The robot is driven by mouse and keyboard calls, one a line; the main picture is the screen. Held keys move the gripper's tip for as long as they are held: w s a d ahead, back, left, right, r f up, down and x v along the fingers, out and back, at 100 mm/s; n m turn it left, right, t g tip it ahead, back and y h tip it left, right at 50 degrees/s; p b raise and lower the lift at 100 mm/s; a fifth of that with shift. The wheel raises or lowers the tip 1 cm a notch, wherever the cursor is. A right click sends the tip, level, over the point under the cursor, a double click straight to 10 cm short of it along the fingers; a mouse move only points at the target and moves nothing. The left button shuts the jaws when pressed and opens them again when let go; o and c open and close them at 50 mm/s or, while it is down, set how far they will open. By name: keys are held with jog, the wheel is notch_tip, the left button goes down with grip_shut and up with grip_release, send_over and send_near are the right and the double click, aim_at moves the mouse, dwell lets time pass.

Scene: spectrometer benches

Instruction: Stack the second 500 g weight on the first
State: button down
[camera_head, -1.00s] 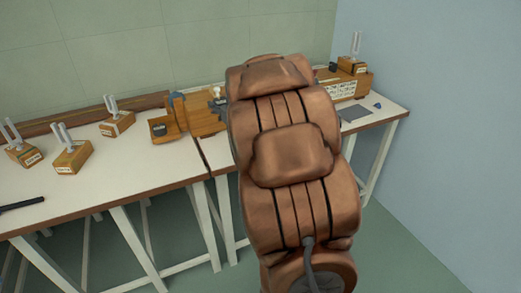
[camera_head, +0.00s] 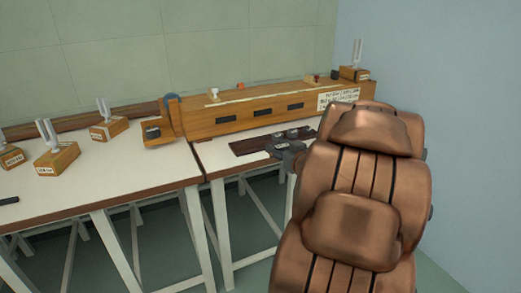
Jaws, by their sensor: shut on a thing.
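My dark gripper (camera_head: 286,149) is partly in view at the middle of the picture, low over the right bench. It is shut on a small dark grey thing, which looks like a weight, though its fingers and its label are too small to read. Other small dark round pieces, probably weights (camera_head: 292,133), show close behind the gripper on a dark reddish-brown board (camera_head: 245,147). I cannot tell whether the held piece touches them. My large brown arm hides the right part of the bench.
A long wooden box (camera_head: 225,119) with dark slots stands along the back of the right bench. Tuning forks on wooden blocks (camera_head: 57,158) stand on the left bench. The left bench's front middle (camera_head: 110,185) is clear. A blue-grey wall closes the right side.

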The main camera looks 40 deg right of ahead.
dwell(0.3)
jog(key=b, duration=0.3)
send_over(261, 143)
jog(key=s, duration=0.1)
jog(key=shift+s+a+f, duration=0.2)
jog(key=shift+a+f, duration=0.15)
jog(key=shift+f, duration=0.3)
jog(key=shift+b+x, duration=0.4)
jog(key=shift+x, duration=0.45)
jog(key=shift+f+b, duration=0.35)
jog(key=shift+f, duration=1.1)
jog(key=shift+f, duration=0.2)
jog(key=shift+c, duration=2)
grip_release()
jog(key=shift+f+b, duration=0.25)
jog(key=shift+b, duration=0.45)
